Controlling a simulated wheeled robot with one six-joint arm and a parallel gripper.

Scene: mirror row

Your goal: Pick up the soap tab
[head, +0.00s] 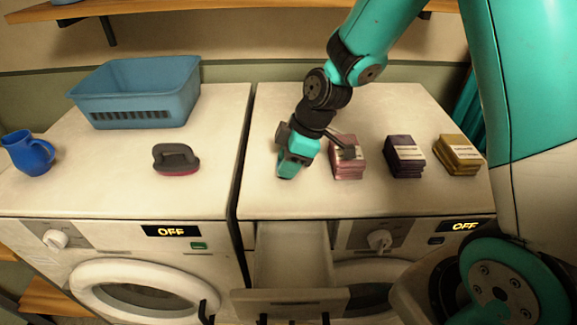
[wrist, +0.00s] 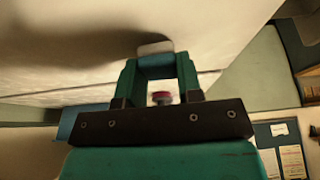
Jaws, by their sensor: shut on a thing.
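My gripper (head: 287,170) is low over the left part of the right-hand machine's top, its fingers pointing down. In the wrist view my gripper (wrist: 156,66) is shut on a small pale block with rounded corners, which I take to be the soap tab (wrist: 155,47). The tab sticks out past the fingertips, close to the pale machine top. Whether it touches that top I cannot tell. In the head view the fingers hide the tab.
Pink (head: 347,160), purple (head: 404,158) and yellow (head: 458,154) stacks stand right of my gripper. A brush (head: 176,158), blue basket (head: 136,92) and blue mug (head: 29,153) are on the left machine. A drawer (head: 292,255) stands open below my gripper.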

